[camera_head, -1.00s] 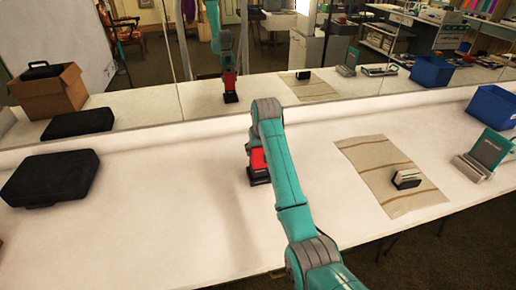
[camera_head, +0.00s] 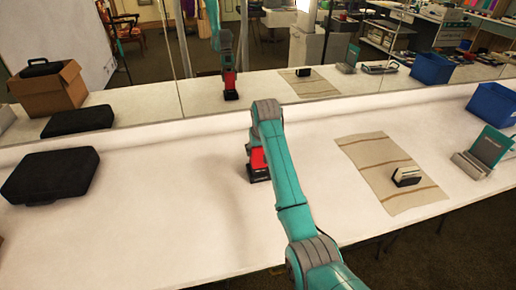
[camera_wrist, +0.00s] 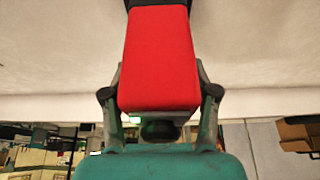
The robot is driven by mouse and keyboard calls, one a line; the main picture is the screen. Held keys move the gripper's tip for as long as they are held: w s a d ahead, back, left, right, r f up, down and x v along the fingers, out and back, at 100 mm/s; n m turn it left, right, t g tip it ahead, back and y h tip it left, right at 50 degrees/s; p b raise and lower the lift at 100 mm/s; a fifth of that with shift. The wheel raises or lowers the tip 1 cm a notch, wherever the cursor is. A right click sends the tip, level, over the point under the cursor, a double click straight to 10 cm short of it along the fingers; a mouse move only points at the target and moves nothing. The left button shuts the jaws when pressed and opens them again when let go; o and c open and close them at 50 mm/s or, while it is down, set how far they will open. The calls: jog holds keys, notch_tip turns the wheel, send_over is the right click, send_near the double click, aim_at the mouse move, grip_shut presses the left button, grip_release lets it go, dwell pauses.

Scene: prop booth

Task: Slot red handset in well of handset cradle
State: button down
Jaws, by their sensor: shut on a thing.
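The red handset (camera_head: 259,158) is a red block, upright on the white table side of the head view, partly hidden by my arm. In the wrist view the handset (camera_wrist: 160,60) fills the middle, between my two fingers. My gripper (camera_wrist: 160,94) is shut on it. The black handset cradle (camera_head: 260,175) is directly below the handset on the table. Its dark edge (camera_wrist: 158,3) shows at the top of the wrist view, at the handset's far end. The well is hidden, and I cannot tell how deep the handset sits in it.
A black case (camera_head: 50,176) lies at the left. A striped cloth (camera_head: 372,160) with a small black-and-white block (camera_head: 406,177) lies at the right. Beyond are a teal-and-grey device (camera_head: 485,153) and a blue bin (camera_head: 494,103). A mirror runs along the back. The table left of the cradle is clear.

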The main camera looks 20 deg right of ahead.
jog(key=shift+f, duration=0.2)
jog(key=shift+c, duration=1.2)
grip_release()
jog(key=shift+r, duration=3.5)
